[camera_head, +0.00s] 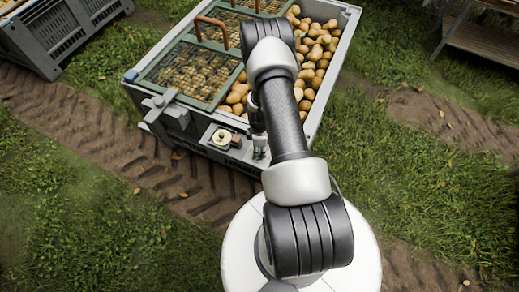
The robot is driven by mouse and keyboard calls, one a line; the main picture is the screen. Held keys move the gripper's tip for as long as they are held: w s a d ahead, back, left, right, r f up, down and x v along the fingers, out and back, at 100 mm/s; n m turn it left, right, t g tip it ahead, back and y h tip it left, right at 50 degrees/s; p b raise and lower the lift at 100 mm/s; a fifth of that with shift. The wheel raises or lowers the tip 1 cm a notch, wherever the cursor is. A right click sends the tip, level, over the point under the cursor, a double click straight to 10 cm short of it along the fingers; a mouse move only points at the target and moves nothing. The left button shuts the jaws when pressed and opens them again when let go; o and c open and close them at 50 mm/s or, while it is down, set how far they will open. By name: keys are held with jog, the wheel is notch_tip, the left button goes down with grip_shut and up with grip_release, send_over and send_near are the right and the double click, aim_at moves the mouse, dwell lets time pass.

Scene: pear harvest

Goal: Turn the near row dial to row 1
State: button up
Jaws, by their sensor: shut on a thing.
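A grey control shelf (236,157) juts from the near end of the pear bin (328,97). A round cream disc with a dark centre (221,138) sits on the shelf, left of my gripper. My gripper (260,152) points down at the right part of the shelf and is shut on a small part there, which appears to be the near row dial. The fingers and arm hide most of that part. The dial's setting and any row marks are too small to read.
Pears (316,45) fill the bin's open right side. Green mesh lids (192,70) with brown handles cover the left side. A grey latch block (171,112) stands left of the shelf. Another grey crate (62,35) is at upper left, a wooden table (487,38) at upper right.

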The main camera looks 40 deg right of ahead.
jog(key=n, duration=0.5)
jog(key=shift+n+b, duration=0.3)
jog(key=shift+b, duration=0.05)
jog(key=n, duration=0.5)
jog(key=shift+b, duration=0.3)
jog(key=shift+n, duration=0.3)
jog(key=o, duration=1.1)
notch_tip(320, 180, up, 12)
